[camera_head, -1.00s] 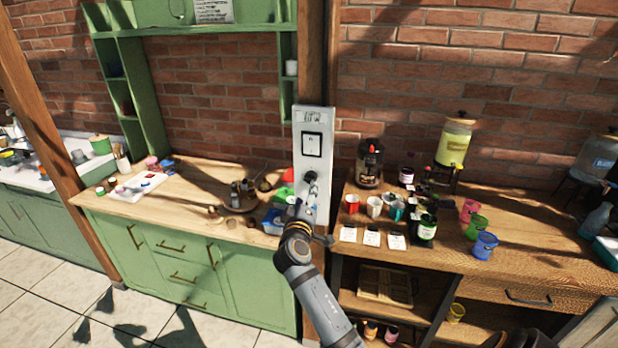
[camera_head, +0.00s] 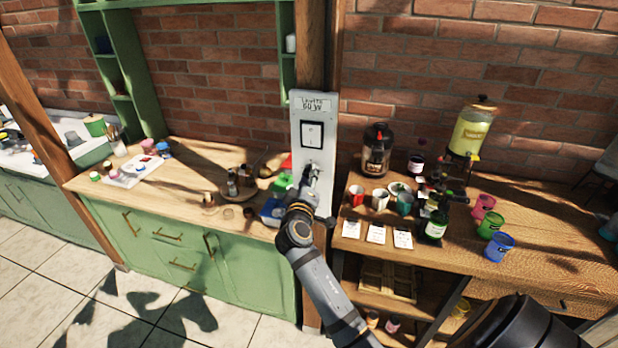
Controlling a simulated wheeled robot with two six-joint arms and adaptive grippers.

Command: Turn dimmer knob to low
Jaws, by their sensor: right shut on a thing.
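A tall pale grey panel (camera_head: 327,160) is mounted on the wooden post, with a lettered label (camera_head: 315,105) at its top. A white rocker switch (camera_head: 312,135) in a black frame sits below the label. My right gripper (camera_head: 312,174) is at the panel just below the switch, shut on the dimmer knob. The knob is mostly hidden by the fingers, and its setting cannot be read. My right arm reaches up to it from below. My left gripper is not in view.
A green-fronted counter (camera_head: 190,155) with a blue box (camera_head: 272,212) stands close left of the panel. A wooden table (camera_head: 540,215) with cups, a dark bottle (camera_head: 436,225), a drink dispenser (camera_head: 470,130) and white cards (camera_head: 376,234) stands close right.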

